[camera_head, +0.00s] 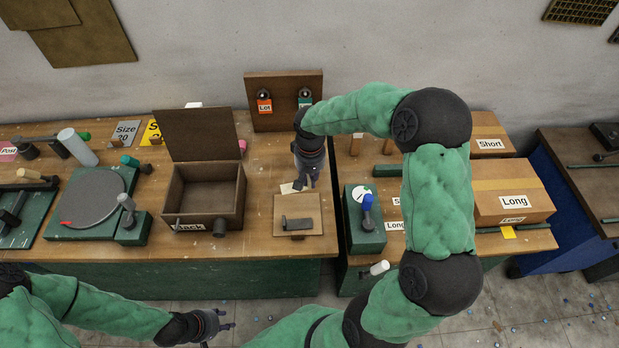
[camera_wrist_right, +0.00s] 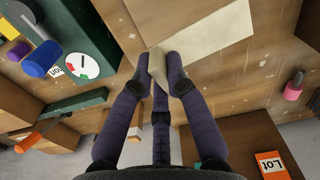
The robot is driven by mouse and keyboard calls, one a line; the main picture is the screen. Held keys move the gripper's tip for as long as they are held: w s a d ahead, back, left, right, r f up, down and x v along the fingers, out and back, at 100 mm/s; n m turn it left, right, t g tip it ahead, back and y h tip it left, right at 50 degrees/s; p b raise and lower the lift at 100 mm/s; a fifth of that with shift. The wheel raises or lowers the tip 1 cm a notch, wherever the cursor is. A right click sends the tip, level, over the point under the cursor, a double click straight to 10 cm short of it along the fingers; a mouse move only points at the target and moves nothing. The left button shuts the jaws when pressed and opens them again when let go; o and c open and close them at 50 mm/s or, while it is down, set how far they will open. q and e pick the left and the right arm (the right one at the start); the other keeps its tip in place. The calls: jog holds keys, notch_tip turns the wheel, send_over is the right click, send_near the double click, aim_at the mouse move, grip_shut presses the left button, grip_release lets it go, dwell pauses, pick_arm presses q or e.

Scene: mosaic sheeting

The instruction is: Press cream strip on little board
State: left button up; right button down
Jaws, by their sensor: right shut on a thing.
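The little board (camera_head: 292,232) lies near the bench's front edge, with a dark grey block (camera_head: 297,224) on it. My right gripper (camera_head: 300,184) is just behind the board, pointing down at the bench. In the right wrist view its fingertips (camera_wrist_right: 160,62) are shut on a small cream strip (camera_wrist_right: 157,67). My left gripper (camera_head: 226,321) is empty, fingers apart, in front of the bench.
An open brown box (camera_head: 203,204) stands left of the board. A green unit with a white dial (camera_head: 363,218) stands right of it, across a gap between benches. A hook board with tags (camera_head: 284,90) stands behind. Cartons (camera_head: 513,187) are at the right.

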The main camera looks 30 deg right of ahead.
aim_at(310, 200)
jog(key=shift+f, duration=0.15)
jog(key=shift+f+b, duration=2.95)
jog(key=shift+f, duration=1.05)
jog(key=shift+f, duration=0.15)
jog(key=c, duration=1.2)
grip_release()
jog(key=shift+o, duration=0.2)
notch_tip(310, 200, up, 12)
jog(key=shift+r, duration=0.1)
